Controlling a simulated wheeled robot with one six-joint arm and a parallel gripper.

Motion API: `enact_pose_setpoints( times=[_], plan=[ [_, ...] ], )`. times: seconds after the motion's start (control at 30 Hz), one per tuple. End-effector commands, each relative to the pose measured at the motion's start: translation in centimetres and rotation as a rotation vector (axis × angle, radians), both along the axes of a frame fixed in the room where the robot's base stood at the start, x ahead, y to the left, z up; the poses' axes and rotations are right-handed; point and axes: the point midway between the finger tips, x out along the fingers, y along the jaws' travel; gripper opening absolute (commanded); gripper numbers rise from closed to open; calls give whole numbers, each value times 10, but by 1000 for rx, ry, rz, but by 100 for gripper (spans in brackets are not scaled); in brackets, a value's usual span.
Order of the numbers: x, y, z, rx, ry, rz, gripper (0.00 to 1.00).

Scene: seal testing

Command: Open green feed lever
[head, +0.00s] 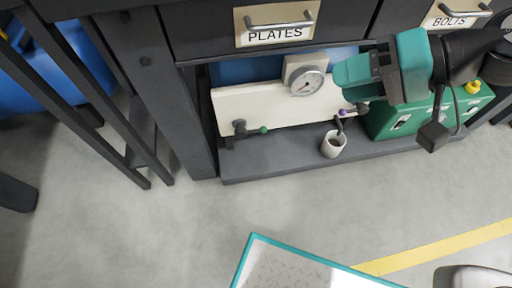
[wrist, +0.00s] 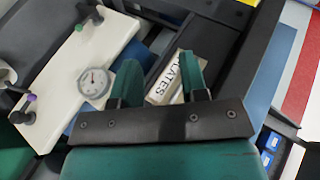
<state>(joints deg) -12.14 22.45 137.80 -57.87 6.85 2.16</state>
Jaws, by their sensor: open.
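The green-tipped feed lever (head: 263,130) sits on a dark valve near the lower left of a white panel (head: 228,108) in the head view. It also shows at the upper left of the wrist view (wrist: 80,27). A purple-tipped lever (head: 343,112) is at the panel's right end, above a white cup (head: 333,146). My teal gripper (head: 352,80) is to the right of the green lever and apart from it, in front of the panel's right part. In the wrist view my gripper (wrist: 160,80) has its fingers spread with nothing held between them.
A round gauge (head: 307,83) stands on the panel between the levers. A PLATES drawer (head: 277,22) overhangs above. A dark post (head: 165,80) bounds the bay on the left. A green box (head: 385,122) stands right.

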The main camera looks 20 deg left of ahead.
Motion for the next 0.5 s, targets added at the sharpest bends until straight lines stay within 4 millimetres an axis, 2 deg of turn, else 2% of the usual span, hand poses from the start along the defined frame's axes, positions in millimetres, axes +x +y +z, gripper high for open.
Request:
enact_pose_setpoints(
  times=[0.03, 0.3, 0.5],
  plan=[
    [5, 4, -51, 32, 28, -22, 40],
    [35, 23, -184, 207, 161, -172, 40],
    [59, 29, -286, 319, 267, -311, 40]
  ],
)
